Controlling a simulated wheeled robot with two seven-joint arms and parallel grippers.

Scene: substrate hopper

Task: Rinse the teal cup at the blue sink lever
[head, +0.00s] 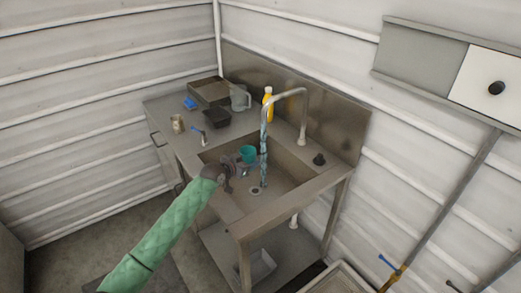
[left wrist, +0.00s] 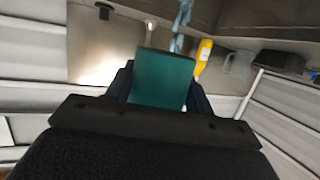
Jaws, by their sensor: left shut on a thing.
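The teal cup (head: 248,153) is held over the sink basin (head: 283,201), just left of the running water (head: 264,157). My left gripper (head: 243,170) is shut on the cup; the cup also shows between the fingers in the left wrist view (left wrist: 162,79). The water falls from the curved faucet (head: 290,92) to the drain. In the left wrist view the stream (left wrist: 181,28) shows behind the cup. The blue lever (head: 198,132) stands on the counter left of the basin. My right gripper is not in view.
A yellow bottle (head: 267,99) and a grey pitcher (head: 240,98) stand behind the basin. A dark container (head: 216,118), a tray (head: 209,90), a blue item (head: 190,103) and a small can (head: 177,123) sit on the left counter. A wall cabinet (head: 430,65) hangs right.

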